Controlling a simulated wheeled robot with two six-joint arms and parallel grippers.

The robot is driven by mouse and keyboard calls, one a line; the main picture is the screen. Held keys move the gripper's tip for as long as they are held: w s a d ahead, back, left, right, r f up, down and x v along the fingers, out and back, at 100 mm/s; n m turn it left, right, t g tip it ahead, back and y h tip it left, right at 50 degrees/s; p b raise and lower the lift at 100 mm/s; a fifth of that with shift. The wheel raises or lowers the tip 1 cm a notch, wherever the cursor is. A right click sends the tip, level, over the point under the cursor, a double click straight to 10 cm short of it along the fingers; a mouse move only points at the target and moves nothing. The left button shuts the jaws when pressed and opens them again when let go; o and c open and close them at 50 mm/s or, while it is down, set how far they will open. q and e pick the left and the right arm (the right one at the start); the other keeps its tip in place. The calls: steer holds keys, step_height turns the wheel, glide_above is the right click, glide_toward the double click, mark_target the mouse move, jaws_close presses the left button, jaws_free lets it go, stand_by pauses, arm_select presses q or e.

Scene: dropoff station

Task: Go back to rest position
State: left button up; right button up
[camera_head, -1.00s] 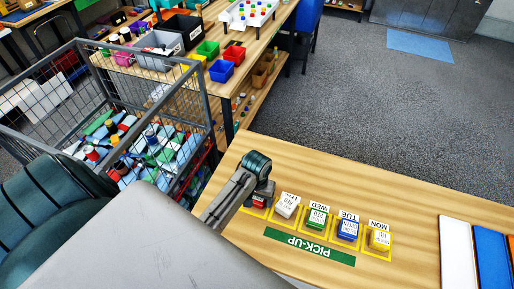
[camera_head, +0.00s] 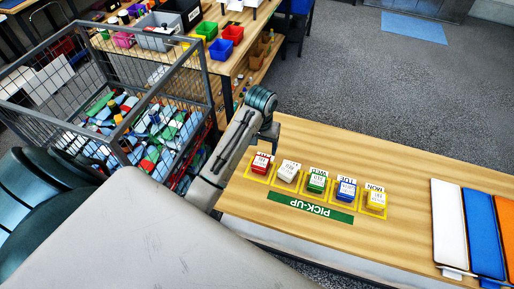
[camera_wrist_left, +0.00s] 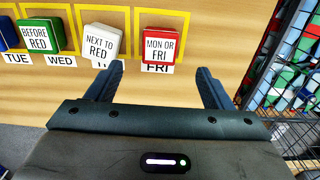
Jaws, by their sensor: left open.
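My left gripper (camera_head: 268,132) is above the table's left end, past the row of boxes. In the left wrist view its two fingers (camera_wrist_left: 160,82) are spread wide with nothing between them. The red box (camera_head: 261,163), labelled "MON OR FRI" in the left wrist view (camera_wrist_left: 160,46), stands in its yellow-outlined square, just beyond and between the fingers, apart from them. White (camera_head: 289,171), green (camera_head: 317,182), blue (camera_head: 346,191) and yellow (camera_head: 375,201) boxes stand in the other squares. My right gripper is not in view.
The wooden table (camera_head: 400,170) bears a green PICK-UP strip (camera_head: 310,208) and white and blue panels (camera_head: 482,235) at right. A workbench with coloured bins (camera_head: 220,49) is behind; grey floor is clear at right.

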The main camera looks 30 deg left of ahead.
arm_select(q)
steer(key=s+d+m+t, duration=0.2)
steer(key=s+m+t, duration=0.15)
steer(key=s, duration=2.25)
step_height(320, 180, down, 35)
steer(key=a+g+y+b, duration=0.1)
steer(key=a+b, duration=0.2)
steer(key=b, duration=0.5)
steer(key=s+f+b, duration=0.2)
steer(key=s+f, duration=0.4)
steer(key=f, duration=0.3)
steer(key=s+f+g+b, duration=0.1)
steer(key=s+f+b, duration=0.1)
steer(key=s+f, duration=0.4)
steer(key=s+f+b, duration=0.2)
steer(key=s+f, duration=0.4)
steer(key=f, duration=0.6)
steer(key=shift+a+f, duration=0.4)
steer(key=shift+a, duration=0.05)
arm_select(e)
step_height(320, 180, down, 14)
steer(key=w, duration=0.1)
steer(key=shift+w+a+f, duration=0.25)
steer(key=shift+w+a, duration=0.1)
